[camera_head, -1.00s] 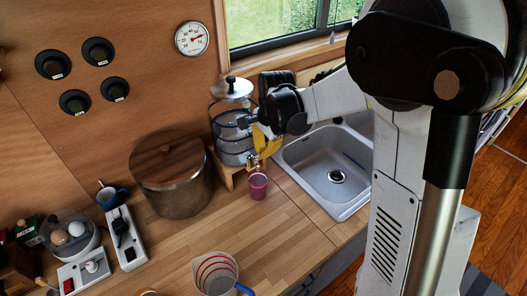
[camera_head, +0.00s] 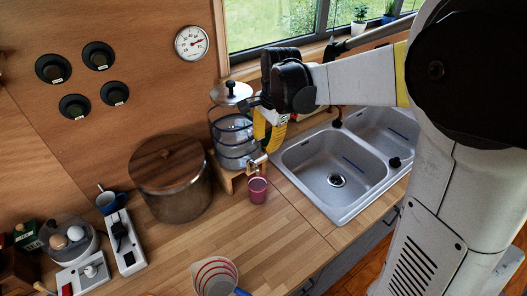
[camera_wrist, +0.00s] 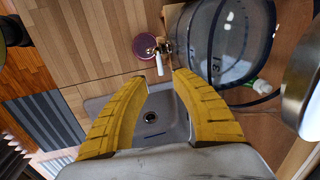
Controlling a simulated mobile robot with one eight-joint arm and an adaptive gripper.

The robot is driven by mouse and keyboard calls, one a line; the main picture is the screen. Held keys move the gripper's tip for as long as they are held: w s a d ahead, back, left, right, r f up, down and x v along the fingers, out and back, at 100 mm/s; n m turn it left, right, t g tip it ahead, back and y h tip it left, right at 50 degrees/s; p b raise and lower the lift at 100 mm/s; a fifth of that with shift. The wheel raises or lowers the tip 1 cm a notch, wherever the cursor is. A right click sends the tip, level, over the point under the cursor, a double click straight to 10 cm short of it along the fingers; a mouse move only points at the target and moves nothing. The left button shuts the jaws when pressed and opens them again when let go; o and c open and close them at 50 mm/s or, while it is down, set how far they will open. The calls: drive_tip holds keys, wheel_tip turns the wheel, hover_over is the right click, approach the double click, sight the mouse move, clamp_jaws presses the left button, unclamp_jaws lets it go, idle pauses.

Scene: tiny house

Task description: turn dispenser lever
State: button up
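The drink dispenser (camera_head: 232,138) is a clear jar with dark wire bands and a metal lid, on a small wooden stand. Its metal tap with a pale lever (camera_head: 257,163) sits low on the front. The lever also shows in the wrist view (camera_wrist: 152,50), just beyond my fingertips. A pink-purple cup (camera_head: 258,190) stands under the tap; it shows in the wrist view (camera_wrist: 146,46) too. My gripper (camera_head: 268,148) points down beside the dispenser. In the wrist view its yellow fingers (camera_wrist: 161,77) are spread with nothing between them. I see no contact with the lever.
A double sink (camera_head: 325,178) lies right of the dispenser. A large wood-lidded canister (camera_head: 172,185) stands to its left. A measuring jug (camera_head: 214,276) is at the front. The counter between jug and cup is clear. A window (camera_head: 290,30) is behind.

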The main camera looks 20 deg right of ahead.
drive_tip(key=r, duration=0.3)
drive_tip(key=s+r, duration=0.1)
drive_tip(key=shift+d+r, duration=0.2)
drive_tip(key=shift+r, duration=0.2)
idle(0.6)
